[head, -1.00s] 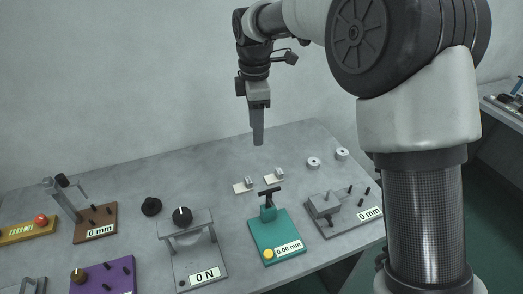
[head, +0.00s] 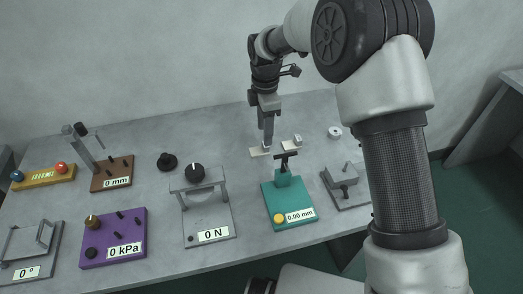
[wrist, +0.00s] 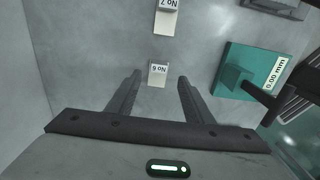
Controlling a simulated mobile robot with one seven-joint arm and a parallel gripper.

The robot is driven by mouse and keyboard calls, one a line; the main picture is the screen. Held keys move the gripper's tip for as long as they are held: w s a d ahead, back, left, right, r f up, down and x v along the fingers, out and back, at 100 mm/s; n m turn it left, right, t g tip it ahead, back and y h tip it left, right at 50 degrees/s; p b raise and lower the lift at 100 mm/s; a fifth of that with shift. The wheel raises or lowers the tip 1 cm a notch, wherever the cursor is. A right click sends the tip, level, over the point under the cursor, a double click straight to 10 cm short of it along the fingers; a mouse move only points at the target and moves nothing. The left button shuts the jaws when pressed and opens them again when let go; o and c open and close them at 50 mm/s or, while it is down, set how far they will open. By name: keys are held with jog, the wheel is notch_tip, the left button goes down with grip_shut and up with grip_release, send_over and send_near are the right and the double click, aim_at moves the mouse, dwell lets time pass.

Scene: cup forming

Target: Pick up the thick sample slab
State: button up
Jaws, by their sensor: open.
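Two small pale sample pieces with label tags lie on the grey table. The left one, marked "No 6" (head: 256,152), shows in the wrist view (wrist: 158,74). The right one, marked "No 7" (head: 289,145), shows at the top of the wrist view (wrist: 167,20). I cannot tell which is thicker. My gripper (head: 267,144) points down at the left piece and partly hides it in the head view. In the wrist view, my gripper (wrist: 159,80) is open and empty, with a finger on each side of No 6. Its height above the table is unclear.
A teal 0.00 mm gauge (head: 287,205) stands just in front of the pieces. A grey device (head: 342,178) is to its right and a 0 N press (head: 207,210) to its left. A white ring (head: 334,132) lies behind.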

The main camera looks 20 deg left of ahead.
aim_at(259, 149)
notch_tip(259, 149, down, 5)
jog(key=shift+a+f+b, duration=0.15)
jog(key=shift+b, duration=0.15)
jog(key=c, duration=1.1)
